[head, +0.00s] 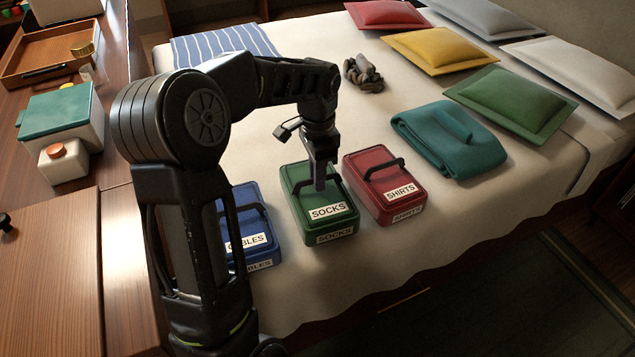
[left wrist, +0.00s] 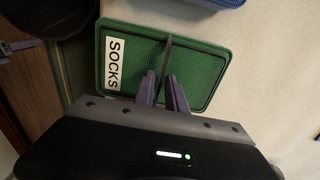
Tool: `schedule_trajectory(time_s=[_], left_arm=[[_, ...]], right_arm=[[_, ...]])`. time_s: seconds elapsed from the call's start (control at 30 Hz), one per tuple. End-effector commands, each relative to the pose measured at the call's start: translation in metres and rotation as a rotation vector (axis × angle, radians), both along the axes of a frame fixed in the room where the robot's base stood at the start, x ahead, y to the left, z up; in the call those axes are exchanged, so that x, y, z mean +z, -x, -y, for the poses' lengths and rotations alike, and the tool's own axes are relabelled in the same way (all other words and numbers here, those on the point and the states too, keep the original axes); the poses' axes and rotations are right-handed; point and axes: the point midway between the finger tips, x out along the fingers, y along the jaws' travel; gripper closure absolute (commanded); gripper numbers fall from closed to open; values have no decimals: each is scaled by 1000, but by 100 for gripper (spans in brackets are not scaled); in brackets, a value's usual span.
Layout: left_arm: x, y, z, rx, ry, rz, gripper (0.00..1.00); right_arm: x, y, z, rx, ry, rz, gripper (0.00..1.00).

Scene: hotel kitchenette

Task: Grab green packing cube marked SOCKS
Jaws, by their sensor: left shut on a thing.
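The green packing cube marked SOCKS (head: 329,214) sits on the bed between a blue cube and a red cube. Its green top also shows in the left wrist view (left wrist: 205,75), with the white SOCKS label at the left. My left gripper (head: 319,185) points down over the cube's top, and its fingers are shut on the dark carry handle (left wrist: 168,58). In the left wrist view the fingertips (left wrist: 162,82) lie on either side of the handle. The cube looks level, and I cannot tell any gap under it. My right gripper is not in view.
The red SHIRTS cube (head: 384,193) stands close at the right. The blue CABLES cube (head: 254,238) is at the left, partly behind my arm. A folded teal towel (head: 448,139), dark bundle (head: 363,75) and several pillows lie farther back. The bed's front edge is near.

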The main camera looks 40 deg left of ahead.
Motion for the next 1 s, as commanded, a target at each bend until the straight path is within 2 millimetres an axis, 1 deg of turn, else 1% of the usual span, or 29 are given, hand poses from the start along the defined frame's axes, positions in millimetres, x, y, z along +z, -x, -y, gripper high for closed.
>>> schedule_trajectory(time_s=[0.03,0.2,0.3,0.4,0.53,1.0], left_arm=[[13,-2,0,0,-2,7,100],[47,-2,0,-1,-1,8,100],[64,-1,0,0,-1,6,100],[75,-1,0,0,0,5,100],[81,-1,0,0,-1,4,100],[80,-1,0,0,0,4,100]], right_arm=[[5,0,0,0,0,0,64],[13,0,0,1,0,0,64],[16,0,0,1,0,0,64],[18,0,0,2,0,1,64],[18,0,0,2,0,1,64],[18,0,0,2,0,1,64]])
